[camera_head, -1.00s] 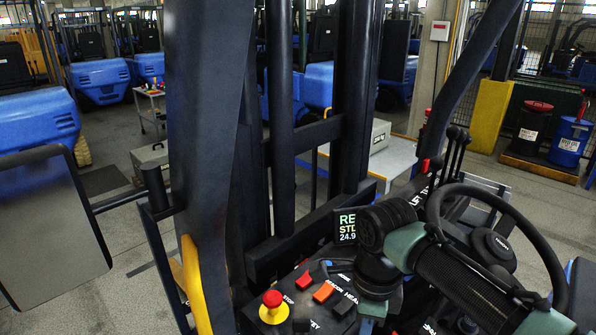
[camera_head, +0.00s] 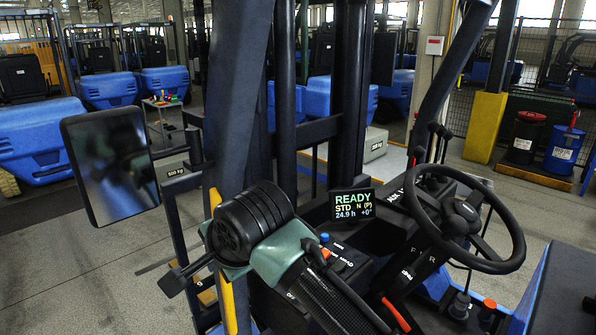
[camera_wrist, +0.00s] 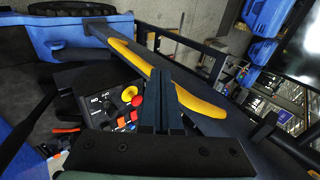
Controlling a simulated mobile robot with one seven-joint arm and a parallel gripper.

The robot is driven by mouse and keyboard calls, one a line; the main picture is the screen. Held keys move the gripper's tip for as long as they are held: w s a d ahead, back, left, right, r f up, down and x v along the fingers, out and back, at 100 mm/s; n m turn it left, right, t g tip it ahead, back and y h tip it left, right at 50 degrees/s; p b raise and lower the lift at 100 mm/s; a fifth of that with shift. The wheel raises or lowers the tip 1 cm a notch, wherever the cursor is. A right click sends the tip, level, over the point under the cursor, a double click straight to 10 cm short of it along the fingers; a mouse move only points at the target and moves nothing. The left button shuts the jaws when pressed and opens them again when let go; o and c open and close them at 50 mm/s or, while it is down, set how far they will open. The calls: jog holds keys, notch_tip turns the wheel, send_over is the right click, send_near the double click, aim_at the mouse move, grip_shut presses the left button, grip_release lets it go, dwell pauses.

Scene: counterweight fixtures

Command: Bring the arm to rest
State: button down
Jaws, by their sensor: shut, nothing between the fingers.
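My gripper (camera_head: 176,281) is at the left end of my arm in the head view, left of the yellow grab handle (camera_head: 226,290) and below the mirror. It looks apart from both, though its exact depth is hard to judge. In the wrist view my gripper (camera_wrist: 160,74) has its two dark fingers together, with nothing held. The fingers overlap the view of the control panel (camera_wrist: 112,112) and its yellow-red stop button (camera_wrist: 130,95). My arm hides part of the panel in the head view.
The steering wheel (camera_head: 518,230) and a display (camera_head: 352,205) reading READY stand right of my arm. The dark mast and pillar (camera_head: 238,100) rise behind it. A mirror (camera_head: 112,165) stands at left. Open floor (camera_head: 80,270) lies at lower left.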

jog(key=s+a+r+n+t+y+b, duration=0.1)
jog(key=a+r+n+t+y, duration=0.1)
jog(key=a+r+n, duration=0.3)
jog(key=s+a+r+t+y, duration=0.2)
jog(key=a+r, duration=0.1)
jog(key=r, duration=0.4)
notch_tip(320, 180, up, 10)
jog(key=s+d+n+t+y+b, duration=0.2)
jog(key=n+t+y, duration=0.1)
jog(key=n+t, duration=0.15)
jog(key=s+d+r+t+h+b, duration=0.1)
jog(key=s+d+r+t+h, duration=0.3)
jog(key=d, duration=0.5)
jog(key=s+d+r+t+h, duration=0.4)
jog(key=s+d+t+h, duration=0.4)
jog(key=s+d, duration=0.1)
jog(key=shift+s+d+r+b, duration=0.25)
jog(key=shift+s+d+b, duration=0.15)
jog(key=shift+d, duration=0.35)
jog(key=shift+m, duration=0.25)
